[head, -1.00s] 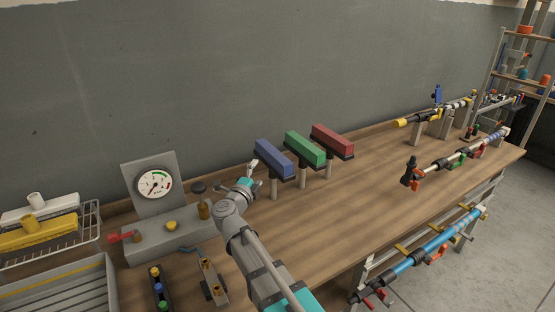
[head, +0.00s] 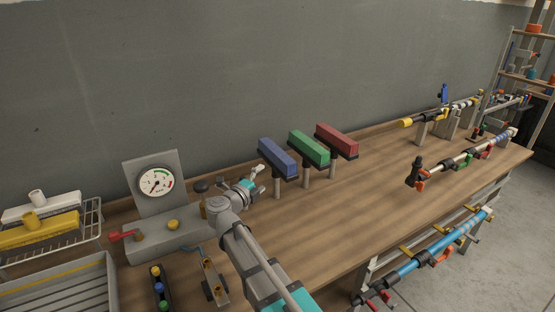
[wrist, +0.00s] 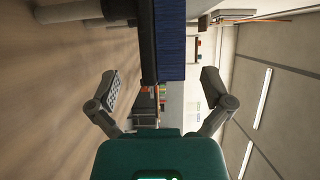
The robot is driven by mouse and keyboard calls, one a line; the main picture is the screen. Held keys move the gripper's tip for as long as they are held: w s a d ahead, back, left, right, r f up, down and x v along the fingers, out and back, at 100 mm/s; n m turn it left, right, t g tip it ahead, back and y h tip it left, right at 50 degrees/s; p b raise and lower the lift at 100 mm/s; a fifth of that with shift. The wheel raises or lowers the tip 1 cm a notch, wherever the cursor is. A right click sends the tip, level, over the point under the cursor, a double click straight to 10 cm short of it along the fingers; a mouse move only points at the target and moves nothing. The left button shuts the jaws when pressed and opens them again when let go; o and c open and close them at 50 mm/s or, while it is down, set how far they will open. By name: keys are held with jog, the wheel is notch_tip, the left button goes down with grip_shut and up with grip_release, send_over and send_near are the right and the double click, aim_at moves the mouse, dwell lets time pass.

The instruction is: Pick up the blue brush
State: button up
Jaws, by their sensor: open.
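The blue brush (head: 277,157) stands on a short post on the wooden workbench, leftmost of three coloured brushes. In the wrist view the blue brush (wrist: 171,40) reaches down from the top edge, its dark backing on the left side and blue bristles on the right. My gripper (head: 258,178) is just left of the blue brush in the head view. In the wrist view my gripper (wrist: 160,88) is open, one finger on each side of the brush's line. The brush's near end shows between the fingertips, and I see no contact.
A green brush (head: 309,149) and a red brush (head: 337,140) stand on posts to the right. A gauge panel (head: 152,165) is left of my arm. A wire rack (head: 95,230) holds yellow and white brushes. The bench's middle is clear.

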aim_at(277, 165)
jog(key=shift+x, duration=2.7)
jog(key=shift+w, duration=0.1)
jog(key=shift+x, duration=2.55)
jog(key=shift+d+r, duration=0.1)
jog(key=shift+d, duration=0.05)
jog(key=c, duration=1)
jog(key=shift+r, duration=0.1)
